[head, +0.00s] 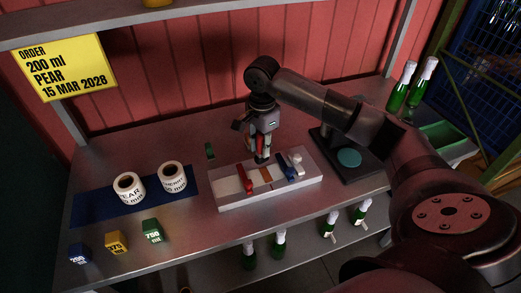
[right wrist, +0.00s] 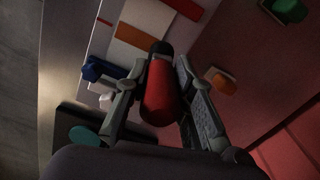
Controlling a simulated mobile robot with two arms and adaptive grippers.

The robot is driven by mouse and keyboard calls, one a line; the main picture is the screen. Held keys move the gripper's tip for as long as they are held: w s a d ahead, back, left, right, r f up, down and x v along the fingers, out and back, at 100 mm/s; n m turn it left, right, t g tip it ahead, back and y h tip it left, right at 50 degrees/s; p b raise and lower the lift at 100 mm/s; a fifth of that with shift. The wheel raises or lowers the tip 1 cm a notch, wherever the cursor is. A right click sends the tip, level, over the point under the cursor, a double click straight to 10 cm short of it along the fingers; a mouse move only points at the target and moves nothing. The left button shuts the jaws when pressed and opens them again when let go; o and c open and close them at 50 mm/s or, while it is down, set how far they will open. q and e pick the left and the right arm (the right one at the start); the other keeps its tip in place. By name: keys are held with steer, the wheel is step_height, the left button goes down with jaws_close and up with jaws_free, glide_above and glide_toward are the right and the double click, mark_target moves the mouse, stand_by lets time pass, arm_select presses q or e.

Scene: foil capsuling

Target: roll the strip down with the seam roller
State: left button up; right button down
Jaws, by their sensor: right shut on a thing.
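My right gripper (head: 263,137) is shut on the seam roller, above the back edge of the white board (head: 228,201). In the right wrist view the roller (right wrist: 161,99) shows a red handle with a dark end, between both fingers (right wrist: 160,100). The dark end points at the board; I cannot tell whether it touches. An orange strip (head: 266,174) lies across the middle of the board and also shows in the right wrist view (right wrist: 131,34). A red clamp (head: 248,186) and a blue clamp (head: 285,171) are on either side of it. My left gripper is not in view.
Two label rolls (head: 129,188) (head: 172,177) stand on a blue mat (head: 92,211) at left. Blue, yellow and green blocks (head: 116,242) line the front edge. A dark stand with a teal disc (head: 349,158) is right of the board. Bottles (head: 400,88) stand at back right.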

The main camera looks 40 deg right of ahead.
steer(key=r, duration=0.1)
steer(key=s+r+p, duration=0.1)
steer(key=shift+a+r, duration=0.15)
steer(key=shift+r, duration=0.55)
steer(key=shift+w+r+p, duration=0.2)
steer(key=shift+r+p, duration=0.35)
steer(key=shift+p, duration=0.05)
steer(key=shift+s+r+p, duration=0.1)
steer(key=shift+r+p, duration=0.25)
steer(key=shift+r, duration=0.45)
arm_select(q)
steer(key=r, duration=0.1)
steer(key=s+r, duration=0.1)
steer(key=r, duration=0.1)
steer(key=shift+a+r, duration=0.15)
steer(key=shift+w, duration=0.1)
arm_select(e)
steer(key=shift+f, duration=0.1)
